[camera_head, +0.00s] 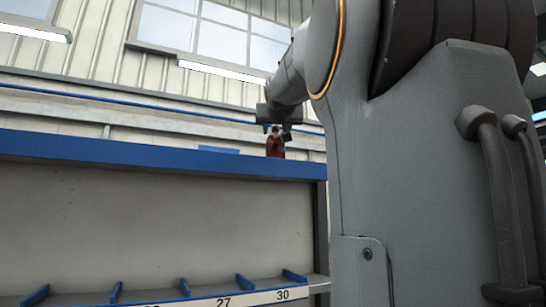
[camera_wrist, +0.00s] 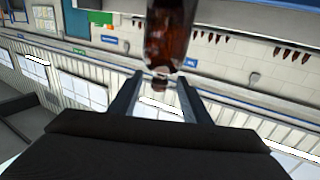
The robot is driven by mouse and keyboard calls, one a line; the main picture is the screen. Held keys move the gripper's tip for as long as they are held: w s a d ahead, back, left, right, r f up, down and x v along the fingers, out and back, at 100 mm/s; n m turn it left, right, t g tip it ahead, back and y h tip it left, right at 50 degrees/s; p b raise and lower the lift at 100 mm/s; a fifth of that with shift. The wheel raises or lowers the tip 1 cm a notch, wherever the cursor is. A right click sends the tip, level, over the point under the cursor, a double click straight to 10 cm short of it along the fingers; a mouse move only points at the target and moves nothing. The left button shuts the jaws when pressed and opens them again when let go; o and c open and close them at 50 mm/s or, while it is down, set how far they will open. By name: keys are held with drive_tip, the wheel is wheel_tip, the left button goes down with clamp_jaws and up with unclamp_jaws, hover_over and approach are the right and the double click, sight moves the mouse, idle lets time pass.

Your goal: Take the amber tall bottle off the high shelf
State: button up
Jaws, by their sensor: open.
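The amber tall bottle (camera_head: 275,147) stands upright on the blue-edged top of the high shelf (camera_head: 150,149), near its right end. My gripper (camera_head: 279,129) is at the bottle's top in the head view, with the arm reaching over from the right. In the wrist view the picture is upside down, and the bottle (camera_wrist: 168,32) hangs in from the top edge. Its neck and cap show between the two open fingers of my gripper (camera_wrist: 159,77). I see no finger pressed on the glass. The bottle's base is cut off there and partly hidden by the shelf edge in the head view.
A lower ledge with blue dividers (camera_head: 185,287) and number labels runs below. The wall and windows (camera_head: 225,35) lie behind. The visible space beside the bottle looks clear.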

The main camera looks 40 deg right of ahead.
drive_tip(key=shift+p+x, duration=1.55)
drive_tip(key=shift+x, duration=1.9)
clamp_jaws()
